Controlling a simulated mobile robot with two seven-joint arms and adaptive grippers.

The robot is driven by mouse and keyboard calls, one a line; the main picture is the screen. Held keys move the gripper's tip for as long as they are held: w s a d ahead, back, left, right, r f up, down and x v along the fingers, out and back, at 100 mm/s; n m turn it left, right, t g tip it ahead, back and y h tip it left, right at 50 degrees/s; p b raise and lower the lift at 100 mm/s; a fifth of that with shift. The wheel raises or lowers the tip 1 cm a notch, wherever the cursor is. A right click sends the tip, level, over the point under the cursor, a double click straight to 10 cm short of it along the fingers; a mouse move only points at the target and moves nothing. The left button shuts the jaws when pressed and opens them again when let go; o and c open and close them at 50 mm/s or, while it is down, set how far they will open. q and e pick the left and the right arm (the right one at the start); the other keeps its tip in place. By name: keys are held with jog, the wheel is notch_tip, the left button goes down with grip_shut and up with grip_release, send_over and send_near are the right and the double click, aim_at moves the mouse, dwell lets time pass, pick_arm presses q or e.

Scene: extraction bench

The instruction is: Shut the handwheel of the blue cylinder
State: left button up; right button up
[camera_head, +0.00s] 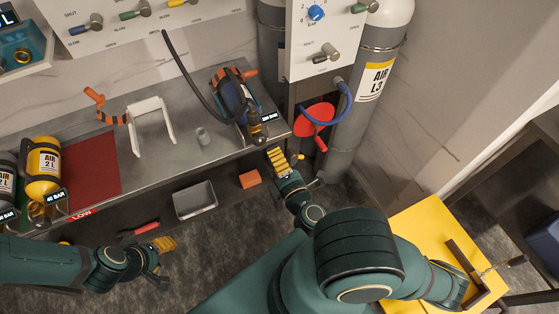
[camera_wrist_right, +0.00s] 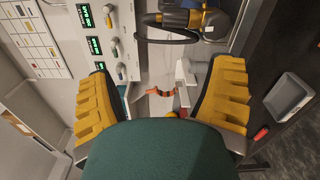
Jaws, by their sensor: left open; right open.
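My right gripper (camera_head: 286,163) is open and empty, just in front of the bench edge near that valve. In the right wrist view its fingers (camera_wrist_right: 160,100) are wide apart with nothing between them up close. My left gripper (camera_head: 164,257) is open and empty, low before the bench.
A grey bin (camera_head: 195,200) is below. A tall grey cylinder (camera_head: 375,80) and red disc (camera_head: 314,126) are at right.

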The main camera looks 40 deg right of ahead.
jog(key=shift+p+v, duration=0.4)
jog(key=shift+v, duration=0.5)
